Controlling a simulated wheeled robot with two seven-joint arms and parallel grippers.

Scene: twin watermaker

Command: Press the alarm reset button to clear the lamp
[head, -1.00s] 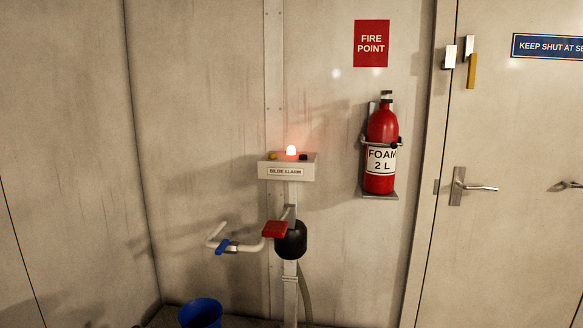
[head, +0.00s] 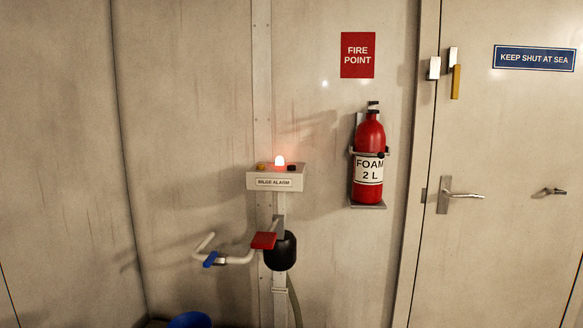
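The bilge alarm box (head: 275,181) is a pale box on a post against the wall, left of centre in the head view. Its red lamp (head: 280,161) is lit on top. A yellow button (head: 261,166) sits left of the lamp and a black button (head: 292,168) sits right of it. Which of these is the alarm reset cannot be read. Neither of my grippers shows in the view.
Below the box are a red handle (head: 263,240), a black bulb-shaped part (head: 281,251) and a white pipe with a blue lever (head: 210,259). A blue bucket (head: 190,321) stands at the bottom edge. A red extinguisher (head: 368,160) hangs right, beside a door (head: 500,250).

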